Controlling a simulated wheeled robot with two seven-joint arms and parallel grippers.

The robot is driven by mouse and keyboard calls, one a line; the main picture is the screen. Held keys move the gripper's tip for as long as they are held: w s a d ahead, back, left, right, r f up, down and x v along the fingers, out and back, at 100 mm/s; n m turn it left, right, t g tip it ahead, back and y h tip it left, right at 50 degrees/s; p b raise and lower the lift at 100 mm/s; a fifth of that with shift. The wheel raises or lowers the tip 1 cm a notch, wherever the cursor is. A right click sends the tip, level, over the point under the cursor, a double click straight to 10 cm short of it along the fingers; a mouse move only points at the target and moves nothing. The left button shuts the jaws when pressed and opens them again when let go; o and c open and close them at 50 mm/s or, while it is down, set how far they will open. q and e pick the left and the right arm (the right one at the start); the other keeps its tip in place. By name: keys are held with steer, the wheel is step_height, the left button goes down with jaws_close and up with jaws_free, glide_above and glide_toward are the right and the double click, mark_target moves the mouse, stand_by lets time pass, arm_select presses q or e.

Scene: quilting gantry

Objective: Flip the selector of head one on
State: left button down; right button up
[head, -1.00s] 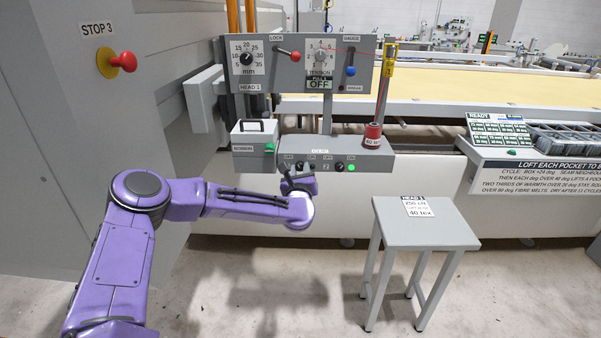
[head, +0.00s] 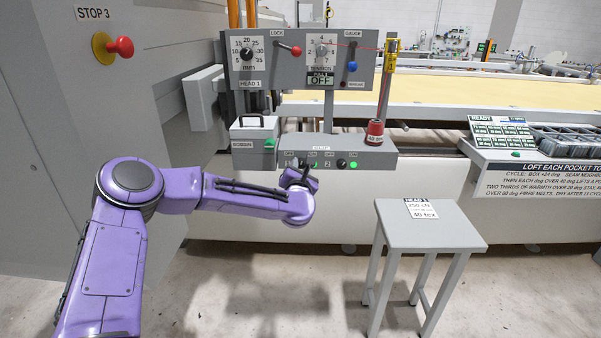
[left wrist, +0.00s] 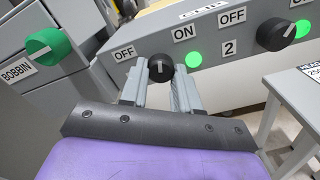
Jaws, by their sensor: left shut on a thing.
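The selector of head one is a black knob (left wrist: 160,68) on the grey switch box (head: 376,156), with a white pointer line. In the left wrist view its line stands about upright, between the OFF label (left wrist: 124,53) on its left and the ON label (left wrist: 186,33) on its right. A green lamp (left wrist: 194,58) beside it is lit. My left gripper (left wrist: 161,78) is shut on this knob, one finger at each side. In the head view my left gripper (head: 299,177) is at the box's front and hides much of the knob. My right gripper is out of view.
A second selector (left wrist: 276,33), marked 2, sits to the right with its own lit green lamp. A bobbin box (head: 254,146) with a green knob (left wrist: 47,44) stands close on the left. A grey stool (head: 430,230) stands right.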

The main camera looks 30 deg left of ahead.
arm_select(q)
steer(key=shift+m, duration=1.3)
steer(key=shift+f+m, duration=0.1)
steer(key=shift+m, duration=0.2)
steer(key=c, duration=0.8)
jaws_free()
steer(key=b+v, duration=0.3)
steer(key=v, duration=0.7)
steer(key=shift+s+d, duration=0.2)
steer(key=shift+s, duration=0.05)
